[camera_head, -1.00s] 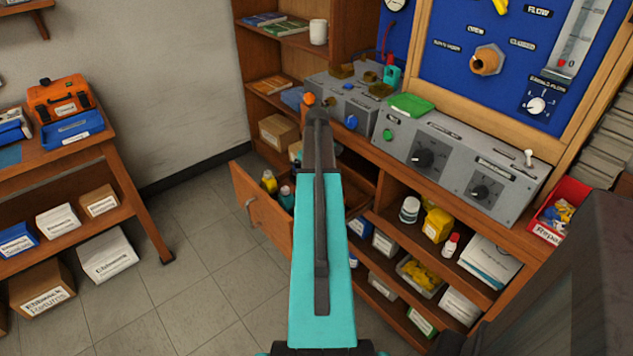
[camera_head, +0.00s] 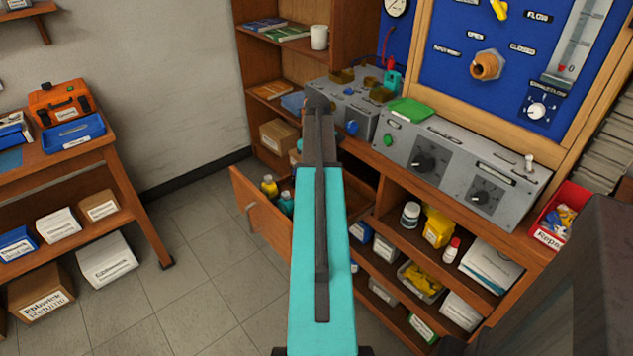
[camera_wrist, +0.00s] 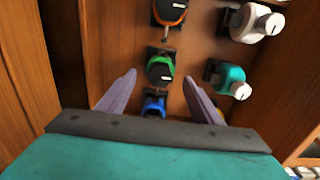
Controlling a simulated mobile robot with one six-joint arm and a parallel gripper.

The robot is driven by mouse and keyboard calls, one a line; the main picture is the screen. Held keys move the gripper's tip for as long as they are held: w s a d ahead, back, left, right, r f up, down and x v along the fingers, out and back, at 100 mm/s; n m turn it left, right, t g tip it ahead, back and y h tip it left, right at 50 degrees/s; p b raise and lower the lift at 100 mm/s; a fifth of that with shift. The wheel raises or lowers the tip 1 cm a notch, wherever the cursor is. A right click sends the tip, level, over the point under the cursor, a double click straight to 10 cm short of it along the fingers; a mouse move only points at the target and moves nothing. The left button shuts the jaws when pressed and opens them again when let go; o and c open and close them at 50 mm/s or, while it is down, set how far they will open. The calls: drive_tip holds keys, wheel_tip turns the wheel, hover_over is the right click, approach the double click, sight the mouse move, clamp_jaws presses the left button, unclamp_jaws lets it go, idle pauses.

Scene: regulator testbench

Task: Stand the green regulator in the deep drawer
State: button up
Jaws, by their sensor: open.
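The deep drawer (camera_head: 262,215) is pulled out under the bench in the head view; my arm covers part of its inside. In the wrist view I look down into a wooden compartment, apparently this drawer. The green regulator (camera_wrist: 160,68) is there in a dark holder and looks upright, between an orange regulator (camera_wrist: 169,10) and a blue one (camera_wrist: 154,104). My gripper (camera_wrist: 160,76) is open, with one finger on each side of the green regulator. I cannot tell whether a finger touches it. My gripper is hidden in the head view.
A white bottle (camera_wrist: 250,22) and a teal bottle (camera_wrist: 230,78) stand close to the right of the regulators. A wooden wall (camera_wrist: 110,40) is close on the left. Above the drawer is the bench with grey control boxes (camera_head: 458,160).

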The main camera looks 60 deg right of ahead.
drive_tip(key=shift+r, duration=3.2)
